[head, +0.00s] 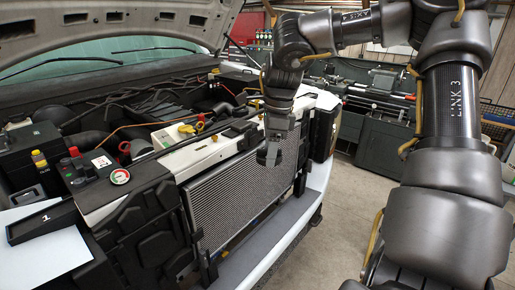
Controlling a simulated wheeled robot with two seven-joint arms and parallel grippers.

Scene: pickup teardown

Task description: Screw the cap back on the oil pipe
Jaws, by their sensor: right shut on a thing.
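My right gripper (269,154) hangs in front of the radiator grille, pointing down, on the arm that comes in from the right. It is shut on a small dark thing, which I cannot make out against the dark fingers. I cannot tell the oil pipe's opening among the dark engine parts. My left gripper is not in view.
The radiator (240,190) stands upright behind the gripper, above the grey front bumper (265,235). The raised hood (100,25) overhangs the engine bay. A white board with a black box marked 1 (42,222) lies at left. A machine bench (385,135) stands behind; the floor at right is clear.

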